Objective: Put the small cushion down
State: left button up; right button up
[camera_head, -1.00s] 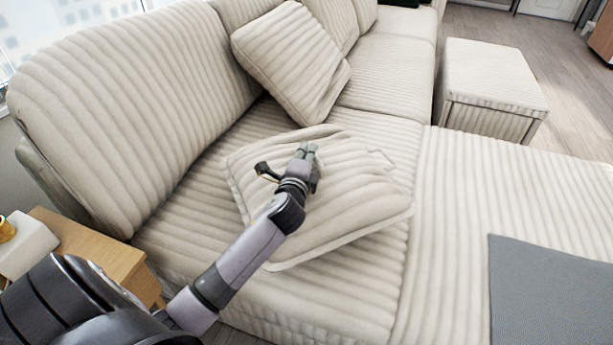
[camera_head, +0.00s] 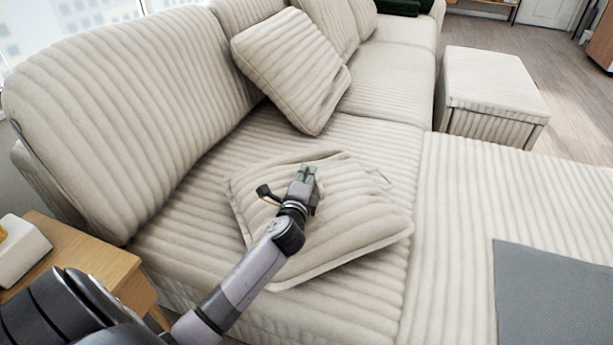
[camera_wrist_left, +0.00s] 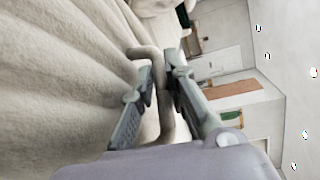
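The small cushion (camera_head: 345,225) is beige and ribbed with a piped edge. In the head view it lies nearly flat over the sofa seat, slightly tilted; I cannot tell whether its whole underside touches the seat. My left gripper (camera_head: 306,176) is over the cushion's upper-left part. In the left wrist view, the fingers of my left gripper (camera_wrist_left: 160,85) are close together with a beige fold or edge of the cushion (camera_wrist_left: 75,75) between them. My right gripper is in neither view.
The beige corner sofa (camera_head: 385,130) fills the middle. Another cushion (camera_head: 292,70) leans on its backrest. A grey throw (camera_head: 555,295) lies at right. A wooden side table (camera_head: 85,255) with a white box (camera_head: 20,250) stands at left. An ottoman (camera_head: 492,85) is beyond.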

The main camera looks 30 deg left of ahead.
pick_arm(q)
jog(key=o, duration=0.4)
jog(key=shift+r, duration=0.1)
jog(key=shift+s+d, duration=0.1)
jog(key=shift+s, duration=0.1)
jog(key=p+v, duration=0.1)
jog(key=v, duration=1)
jog(key=shift+s+d+r+p, duration=0.1)
jog(key=shift+s+r+p, duration=0.05)
jog(key=shift+s+p, duration=0.2)
